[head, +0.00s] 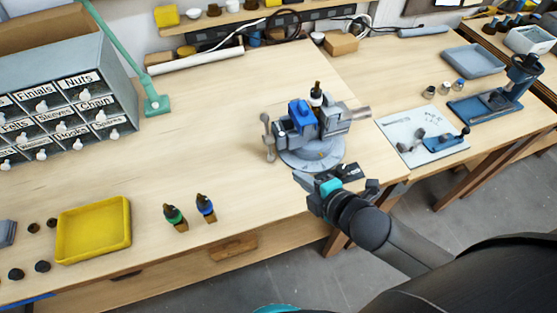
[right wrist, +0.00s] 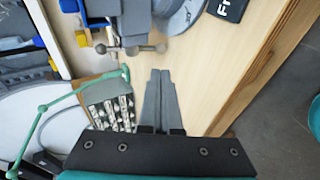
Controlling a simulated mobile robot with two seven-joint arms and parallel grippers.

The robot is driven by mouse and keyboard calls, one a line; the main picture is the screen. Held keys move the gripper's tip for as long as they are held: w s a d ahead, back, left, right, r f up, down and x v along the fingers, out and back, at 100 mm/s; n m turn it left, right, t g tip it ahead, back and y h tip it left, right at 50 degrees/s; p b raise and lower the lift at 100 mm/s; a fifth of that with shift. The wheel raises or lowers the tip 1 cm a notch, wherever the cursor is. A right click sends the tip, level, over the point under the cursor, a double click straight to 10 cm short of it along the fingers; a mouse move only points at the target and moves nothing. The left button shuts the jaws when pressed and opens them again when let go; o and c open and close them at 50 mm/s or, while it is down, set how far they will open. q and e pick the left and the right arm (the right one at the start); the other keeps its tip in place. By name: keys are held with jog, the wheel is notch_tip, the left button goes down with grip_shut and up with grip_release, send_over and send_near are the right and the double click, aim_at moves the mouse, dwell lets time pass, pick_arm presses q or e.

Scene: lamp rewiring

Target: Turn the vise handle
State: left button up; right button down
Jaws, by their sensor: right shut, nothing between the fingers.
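The grey and blue vise (head: 333,128) stands on a round grey base near the workbench's right front edge. Its handle (head: 268,137), a grey bar with knobbed ends, is on the vise's left side. The handle also shows in the right wrist view (right wrist: 132,49), just beyond my fingertips. My right gripper (head: 301,178) is in front of the vise base, to the right of the handle and nearer the front edge. Its fingers (right wrist: 160,72) are shut together and empty, apart from the handle. My left gripper is not in view.
A black lettered card (head: 350,172) lies beside my right gripper. A yellow tray (head: 93,230) and a drawer cabinet (head: 62,105) are farther left. The bench's middle is clear.

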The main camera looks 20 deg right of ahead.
send_near(274, 160)
jog(key=x, duration=0.4)
jog(key=shift+w+a+b, duration=0.25)
jog(key=shift+w+b, duration=0.15)
jog(key=shift+w, duration=0.05)
jog(key=shift+x, duration=0.95)
jog(key=shift+w+f+t+b, duration=0.1)
jog(key=shift+f+t+b, duration=0.25)
jog(key=shift+b, duration=0.85)
jog(key=shift+w+f+t+b, duration=0.2)
jog(key=shift+t+b, duration=0.15)
jog(key=shift+b, duration=0.35)
jog(key=shift+w+f, duration=0.1)
jog(key=shift+w, duration=0.2)
